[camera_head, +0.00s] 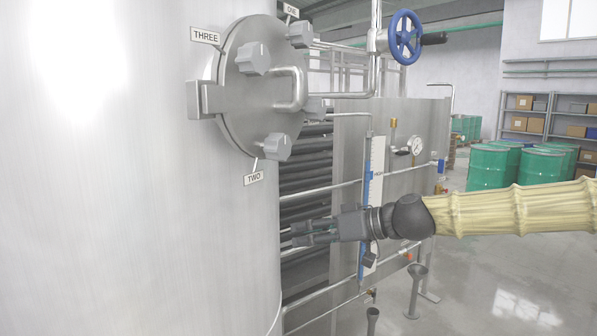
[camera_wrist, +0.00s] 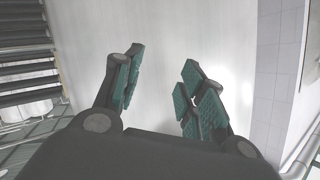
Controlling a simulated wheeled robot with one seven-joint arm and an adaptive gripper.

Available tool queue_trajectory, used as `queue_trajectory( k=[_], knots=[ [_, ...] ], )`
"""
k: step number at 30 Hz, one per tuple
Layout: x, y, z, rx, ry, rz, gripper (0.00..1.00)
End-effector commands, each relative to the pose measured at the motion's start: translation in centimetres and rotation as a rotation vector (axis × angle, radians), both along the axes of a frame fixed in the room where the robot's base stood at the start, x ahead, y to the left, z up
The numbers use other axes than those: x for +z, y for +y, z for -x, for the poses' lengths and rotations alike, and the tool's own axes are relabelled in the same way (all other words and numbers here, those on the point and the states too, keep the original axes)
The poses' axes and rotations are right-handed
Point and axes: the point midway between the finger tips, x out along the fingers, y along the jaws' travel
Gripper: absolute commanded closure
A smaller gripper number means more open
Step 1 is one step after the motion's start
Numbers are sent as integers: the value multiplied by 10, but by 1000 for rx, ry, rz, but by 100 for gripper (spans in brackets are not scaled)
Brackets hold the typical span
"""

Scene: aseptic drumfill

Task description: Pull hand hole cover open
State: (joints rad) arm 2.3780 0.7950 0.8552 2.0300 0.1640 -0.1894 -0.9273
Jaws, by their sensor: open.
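The round steel hand hole cover (camera_head: 240,95) sits on the side of the large tank (camera_head: 110,200) in the head view. It carries grey knobs, a bar handle (camera_head: 291,90) on its right part and a hinge block (camera_head: 203,99) at its left. Tags ONE, TWO and THREE stand by the knobs. The cover looks seated against the tank. My gripper (camera_head: 288,237) is below and right of the cover, apart from it, pointing left toward the tank wall. In the wrist view my gripper (camera_wrist: 158,88) is open and empty, facing a pale smooth surface; the cover is not seen there.
A blue handwheel (camera_head: 405,37) and pipes stand right of the cover. A steel panel with a pressure gauge (camera_head: 416,145) and a blue level scale (camera_head: 372,190) is behind my arm. Green drums (camera_head: 494,166) and shelves (camera_head: 545,128) are at the back right. Floor at lower right is mostly clear.

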Motion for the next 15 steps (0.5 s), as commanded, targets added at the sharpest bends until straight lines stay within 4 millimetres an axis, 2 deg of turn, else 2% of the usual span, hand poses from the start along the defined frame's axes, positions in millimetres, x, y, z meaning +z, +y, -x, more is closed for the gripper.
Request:
queue_trajectory(
  k=[1,2,3,6,9,10,12,15],
  knots=[
    [58,-10,1,18,-74,-34,59],
    [84,-15,3,31,-113,-48,59],
    [119,-23,7,49,-167,-67,59],
    [193,-41,22,86,-289,-106,59],
    [249,-59,37,113,-387,-134,59],
    [262,-63,42,120,-409,-141,59],
    [285,-71,50,132,-453,-152,59],
    [303,-77,57,142,-487,-160,59]
  ],
)
